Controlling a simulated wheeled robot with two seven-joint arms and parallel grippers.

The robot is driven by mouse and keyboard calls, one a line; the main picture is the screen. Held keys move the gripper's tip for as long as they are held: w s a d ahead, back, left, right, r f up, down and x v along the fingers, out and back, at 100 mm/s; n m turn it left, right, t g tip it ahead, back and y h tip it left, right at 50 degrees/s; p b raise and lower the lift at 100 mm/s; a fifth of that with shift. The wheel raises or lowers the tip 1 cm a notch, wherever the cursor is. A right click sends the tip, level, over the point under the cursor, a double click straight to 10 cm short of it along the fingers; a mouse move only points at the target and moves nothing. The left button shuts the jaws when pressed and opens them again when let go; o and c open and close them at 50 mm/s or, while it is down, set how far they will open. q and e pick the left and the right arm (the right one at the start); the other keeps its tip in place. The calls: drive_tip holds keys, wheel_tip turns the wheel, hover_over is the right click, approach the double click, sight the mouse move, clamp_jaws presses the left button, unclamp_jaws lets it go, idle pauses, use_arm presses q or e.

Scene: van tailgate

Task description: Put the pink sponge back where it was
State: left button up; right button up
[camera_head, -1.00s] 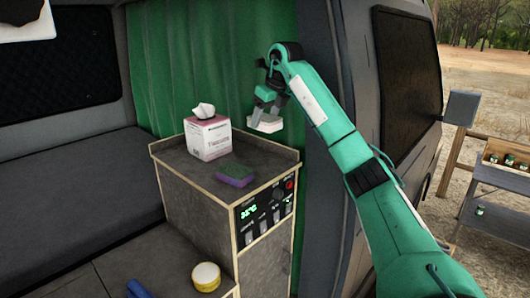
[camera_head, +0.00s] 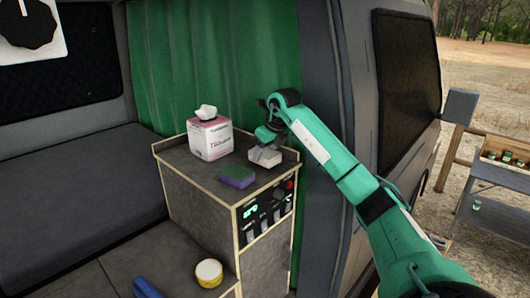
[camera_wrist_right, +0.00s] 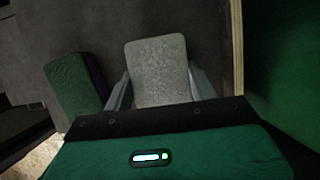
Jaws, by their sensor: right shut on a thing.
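A pale block with a faint pink side, which I take for the pink sponge (camera_head: 265,157), is in my right gripper (camera_head: 267,146) at the back right of the cabinet top. In the right wrist view the sponge (camera_wrist_right: 158,65) shows a light grey rough face, with a finger of the right gripper (camera_wrist_right: 160,88) on each side. The gripper is shut on it. It is low over the cabinet top; I cannot tell whether it touches. My left gripper is not in view.
A green and purple sponge (camera_head: 237,176) lies left of the held one, and also shows in the wrist view (camera_wrist_right: 72,85). A tissue box (camera_head: 210,139) stands behind it on the cabinet (camera_head: 205,178). A green curtain (camera_head: 215,60) hangs behind. Yellow tape (camera_head: 209,273) lies lower down.

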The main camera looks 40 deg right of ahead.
drive_tip(key=shift+f, duration=0.6)
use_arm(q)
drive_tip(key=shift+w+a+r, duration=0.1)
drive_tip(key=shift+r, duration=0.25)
use_arm(e)
drive_tip(key=shift+f, duration=0.3)
drive_tip(key=o, duration=1)
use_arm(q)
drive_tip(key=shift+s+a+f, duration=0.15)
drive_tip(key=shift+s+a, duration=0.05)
use_arm(e)
drive_tip(key=shift+o, duration=0.2)
drive_tip(key=shift+r, duration=0.1)
drive_tip(key=shift+r, duration=0.1)
